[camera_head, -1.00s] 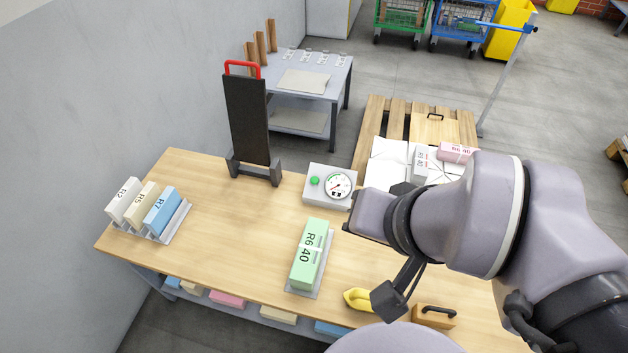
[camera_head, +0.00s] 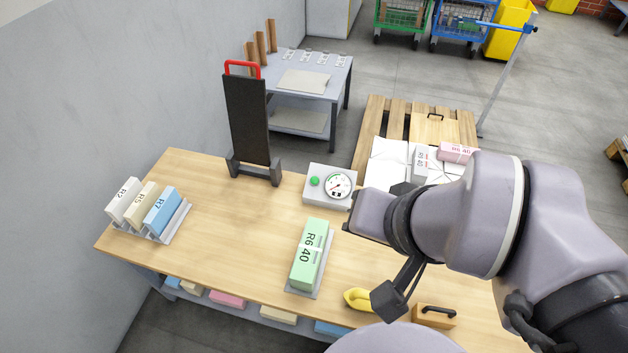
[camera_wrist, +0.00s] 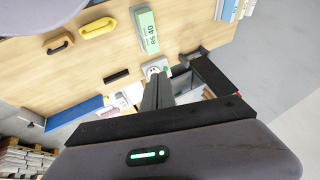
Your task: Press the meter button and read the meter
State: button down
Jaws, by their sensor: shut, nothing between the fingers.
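The meter (camera_head: 317,197) is a pale grey box on the wooden table, with a green button (camera_head: 315,181) on its left. Its round white dial (camera_head: 338,185) has a coloured scale and a needle; the reading is too small to make out. In the head view the fingers are mostly hidden by my wrist, right of the meter. I cannot tell whether they touch it.
A green R6 40 bundle (camera_head: 308,255) lies on a grey tray in front of the meter. A black stand with a red handle (camera_head: 248,120) is behind left. A yellow ring-shaped item (camera_head: 357,299) and a wooden block with handle (camera_head: 434,317) lie near the front. The table's middle left is clear.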

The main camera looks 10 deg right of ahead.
jog(key=w+a+m+g+y+p, duration=0.3)
jog(key=w+a+m+y, duration=0.4)
jog(key=w+a, duration=0.55)
jog(key=w+a+f+m+t+y+p, duration=0.15)
jog(key=w+f+m, duration=0.25)
jog(key=w+m, duration=0.55)
jog(key=w+d+f+m+t+p, duration=0.1)
jog(key=w+d+f+m+t, duration=0.15)
jog(key=w+f, duration=0.4)
jog(key=w+d+f+m+t, duration=0.1)
jog(key=w+f+m+t, duration=0.2)
jog(key=w+f, duration=0.35)
jog(key=w+d+f+m+h, duration=0.1)
jog(key=d+f+m+h, duration=0.1)
jog(key=f, duration=0.5)
jog(key=d+f+m+t+h+p, duration=0.1)
jog(key=d+f+m+h, duration=0.2)
jog(key=f, duration=0.5)
jog(key=shift+w+d+m+t, duration=0.35)
jog(key=shift+d+m, duration=0.4)
jog(key=shift+m, duration=0.35)
jog(key=shift+w, duration=0.1)
